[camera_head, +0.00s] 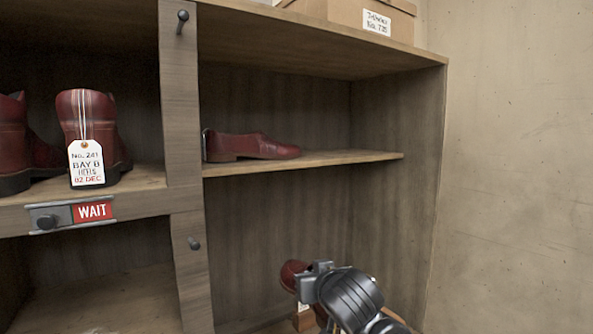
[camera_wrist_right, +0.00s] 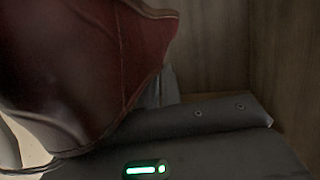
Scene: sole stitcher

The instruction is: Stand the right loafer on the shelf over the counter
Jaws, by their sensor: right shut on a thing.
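A dark red loafer (camera_head: 294,272) is at the lower middle of the head view, partly hidden behind my right gripper (camera_head: 310,283). My right gripper is shut on this loafer. In the right wrist view, the loafer (camera_wrist_right: 90,60) fills the upper left, close against the gripper body. The wooden shelf (camera_head: 350,159) is above and behind the gripper. Another dark red loafer (camera_head: 252,147) lies sole down on the shelf's left part, toe to the right. The counter cannot be made out clearly. My left gripper is not in view.
The shelf's right part is bare. A wooden post (camera_head: 182,110) with dark pegs stands left of it. Tagged red boots (camera_head: 90,110) stand in the left bay above a WAIT sign (camera_head: 92,211). A cardboard box (camera_head: 345,14) sits on top. A side panel (camera_head: 410,150) closes the right.

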